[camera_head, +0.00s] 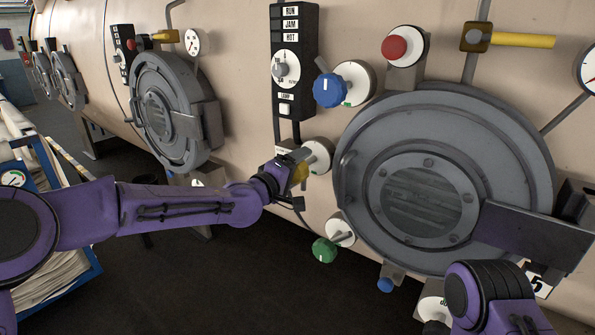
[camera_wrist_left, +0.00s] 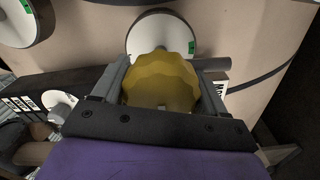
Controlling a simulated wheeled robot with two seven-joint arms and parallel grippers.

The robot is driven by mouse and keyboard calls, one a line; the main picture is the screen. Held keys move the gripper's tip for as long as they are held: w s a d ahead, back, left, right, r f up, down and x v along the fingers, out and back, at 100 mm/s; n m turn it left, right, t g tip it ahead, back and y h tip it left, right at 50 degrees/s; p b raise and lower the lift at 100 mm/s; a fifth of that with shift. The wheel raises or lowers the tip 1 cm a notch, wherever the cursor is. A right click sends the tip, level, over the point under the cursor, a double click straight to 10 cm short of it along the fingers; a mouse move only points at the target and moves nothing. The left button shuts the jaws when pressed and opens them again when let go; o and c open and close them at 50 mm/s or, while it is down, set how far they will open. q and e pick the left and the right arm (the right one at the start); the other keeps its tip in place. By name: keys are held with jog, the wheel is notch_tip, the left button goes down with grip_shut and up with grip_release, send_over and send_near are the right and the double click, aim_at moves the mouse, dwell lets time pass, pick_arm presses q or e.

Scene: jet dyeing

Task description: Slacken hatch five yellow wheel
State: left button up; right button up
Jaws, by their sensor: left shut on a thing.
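The yellow wheel (camera_wrist_left: 160,82) sits between the two fingers of my left gripper (camera_wrist_left: 165,88) in the left wrist view, in front of a round white plate (camera_wrist_left: 150,35) with a green mark. In the head view my left gripper (camera_head: 290,172) is shut on the yellow wheel (camera_head: 300,174), left of the large grey round hatch (camera_head: 420,180). A label reading 5 (camera_head: 537,283) shows at the hatch's lower right. My right arm shows at the lower right of the head view; its gripper is not in view.
A blue wheel (camera_head: 329,90) is above the yellow one and a green wheel (camera_head: 324,250) below. A red button (camera_head: 394,48), a yellow lever (camera_head: 523,40) and a control panel (camera_head: 292,65) are above. Another hatch (camera_head: 165,112) stands left. A blue cart (camera_head: 85,275) with pale cloth is at lower left.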

pick_arm(q)
jog(key=m+b, duration=0.1)
jog(key=m, duration=0.3)
jog(key=shift+s+f+m, duration=0.1)
jog(key=shift+m, duration=0.3)
jog(key=m+b, duration=0.1)
jog(key=m, duration=0.3)
jog(key=shift+d+m, duration=0.1)
jog(key=shift+m, duration=0.2)
jog(key=m+b, duration=0.1)
jog(key=m, duration=0.3)
jog(key=shift+d+b, duration=0.1)
jog(key=shift+b, duration=0.25)
jog(key=shift+s+m+b, duration=0.1)
jog(key=shift+m+b, duration=0.55)
jog(key=shift+m, duration=1.35)
jog(key=o, duration=1)
jog(key=shift+c, duration=0.2)
jog(key=shift+r, duration=0.2)
